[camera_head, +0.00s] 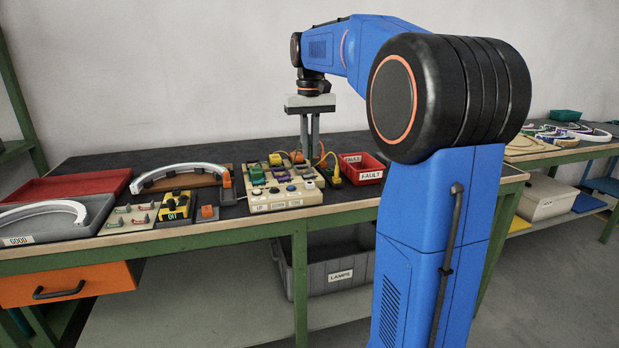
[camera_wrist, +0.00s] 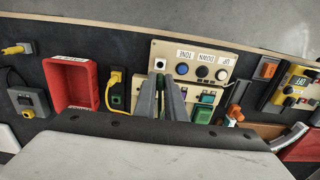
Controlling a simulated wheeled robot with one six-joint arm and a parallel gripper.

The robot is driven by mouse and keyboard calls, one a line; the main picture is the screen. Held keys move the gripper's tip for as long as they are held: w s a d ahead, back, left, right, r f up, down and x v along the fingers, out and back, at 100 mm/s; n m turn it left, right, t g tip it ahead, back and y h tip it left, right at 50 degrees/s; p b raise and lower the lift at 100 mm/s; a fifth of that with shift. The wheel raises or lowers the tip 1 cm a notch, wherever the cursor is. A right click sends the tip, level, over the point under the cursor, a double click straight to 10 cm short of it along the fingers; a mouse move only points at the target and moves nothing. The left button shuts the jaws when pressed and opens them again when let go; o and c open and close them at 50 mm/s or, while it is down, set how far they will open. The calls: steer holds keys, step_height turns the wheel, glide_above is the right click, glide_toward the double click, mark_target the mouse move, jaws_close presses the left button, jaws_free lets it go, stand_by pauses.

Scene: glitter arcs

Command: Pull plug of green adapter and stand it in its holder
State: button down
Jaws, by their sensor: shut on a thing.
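My gripper (camera_head: 311,160) points straight down over the right end of the beige panel (camera_head: 258,206). In the wrist view its two grey fingers (camera_wrist: 166,82) are close together near the panel's left end. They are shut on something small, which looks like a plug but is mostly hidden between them. A green adapter (camera_head: 257,176) sits on the panel, left of my gripper; it also shows in the wrist view (camera_wrist: 203,109). A dark block (camera_wrist: 116,102) with a green square and a yellow cord stands beside the panel. I cannot tell which block is the holder.
A red FAULT tray (camera_head: 362,166) stands right of the panel. Orange and yellow cords (camera_head: 327,157) arch close by my fingers. Left are a yellow switch box (camera_head: 175,205), a curved tube (camera_head: 180,170) and a grey GOOD tray (camera_head: 75,229). Bare dark bench lies behind.

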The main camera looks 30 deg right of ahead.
mark_target(310, 159)
steer(key=shift+f, duration=2.5)
steer(key=shift+w+d, duration=1.45)
steer(key=shift+d, duration=0.8)
steer(key=shift+w+d, duration=1.5)
steer(key=shift+d, duration=0.8)
steer(key=shift+w+d, duration=1.45)
steer(key=shift+d, duration=0.8)
steer(key=shift+f, duration=2.1)
